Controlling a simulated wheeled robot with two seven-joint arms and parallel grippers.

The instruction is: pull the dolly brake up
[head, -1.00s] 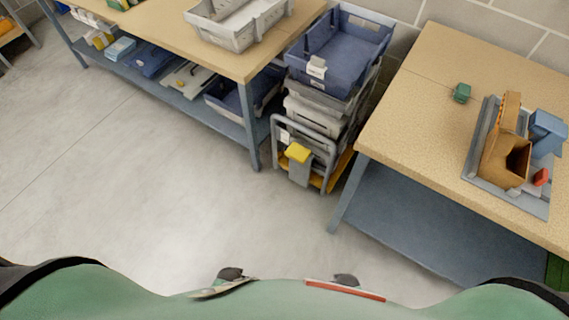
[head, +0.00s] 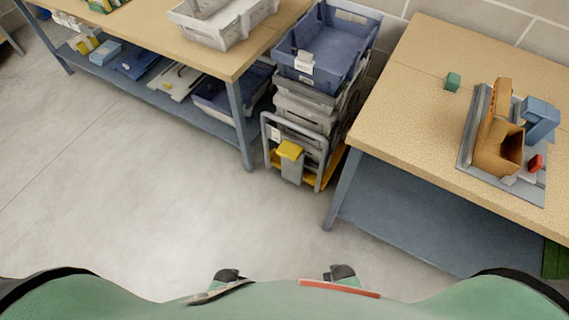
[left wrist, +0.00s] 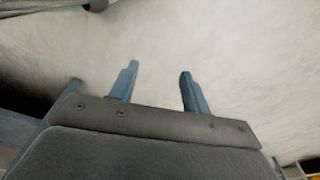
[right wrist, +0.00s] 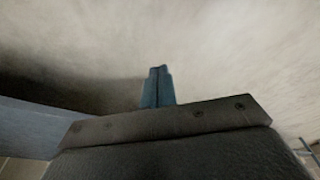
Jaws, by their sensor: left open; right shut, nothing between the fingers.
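The dolly (head: 318,181) stands on the floor between two workbenches in the head view, with a grey tube frame at its front and a yellow-orange deck. A yellow pad (head: 289,150) on a grey upright plate sits at its front; it looks like the brake, but its exact position is hard to tell. My left gripper (left wrist: 159,70) is open and empty above bare floor in the left wrist view. My right gripper (right wrist: 157,72) is shut with nothing in it, over pale floor in the right wrist view. Neither wrist view clearly shows the brake.
Grey and blue crates (head: 322,48) are stacked on the dolly. A workbench (head: 235,66) with a lower shelf stands left of it. Another workbench (head: 398,110) stands close on its right, carrying a tray and boxes. The floor (head: 170,200) in front is clear.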

